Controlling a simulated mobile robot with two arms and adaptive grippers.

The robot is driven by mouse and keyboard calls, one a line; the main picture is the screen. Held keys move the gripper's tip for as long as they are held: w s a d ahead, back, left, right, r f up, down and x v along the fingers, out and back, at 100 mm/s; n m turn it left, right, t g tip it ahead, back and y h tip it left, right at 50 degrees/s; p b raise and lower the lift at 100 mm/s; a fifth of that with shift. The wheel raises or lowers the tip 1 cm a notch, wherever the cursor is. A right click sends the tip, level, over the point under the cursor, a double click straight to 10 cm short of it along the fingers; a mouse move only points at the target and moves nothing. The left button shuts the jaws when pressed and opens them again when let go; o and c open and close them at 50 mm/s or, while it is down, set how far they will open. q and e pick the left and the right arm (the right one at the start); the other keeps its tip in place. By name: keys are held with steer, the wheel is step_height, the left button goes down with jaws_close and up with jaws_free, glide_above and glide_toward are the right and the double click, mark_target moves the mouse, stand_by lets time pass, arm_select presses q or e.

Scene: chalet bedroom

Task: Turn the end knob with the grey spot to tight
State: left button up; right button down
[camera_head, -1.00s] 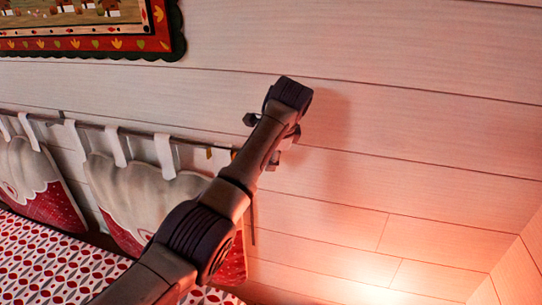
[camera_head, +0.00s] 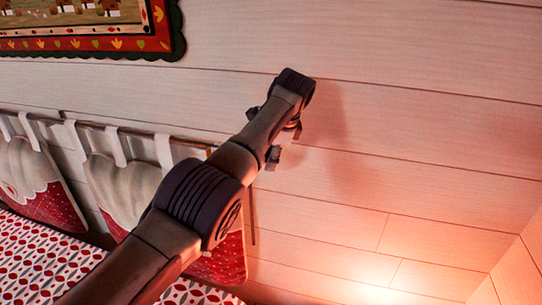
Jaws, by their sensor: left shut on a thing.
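My left arm comes in from the lower left and reaches up to the wall, its wrist bent at the top. My left gripper (camera_head: 273,157) is mostly hidden behind this arm, at the right end of the curtain rod (camera_head: 190,143). It is shut on the end knob there. The knob and its grey spot are hidden, so I cannot tell how far it is turned. My right gripper is out of view.
Padded strawberry cushions (camera_head: 122,190) hang by white loops from the rod, left of the arm. A patterned red and white bedspread (camera_head: 35,265) lies below. A framed picture (camera_head: 90,30) hangs at the upper left. The plank wall (camera_head: 430,140) to the right is bare.

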arm_select(q)
steer(key=shift+f, duration=0.2)
steer(key=o, duration=1.2)
steer(key=shift+r, duration=0.1)
steer(key=shift+c, duration=0.2)
steer(key=shift+r, duration=0.15)
steer(key=v, duration=0.7)
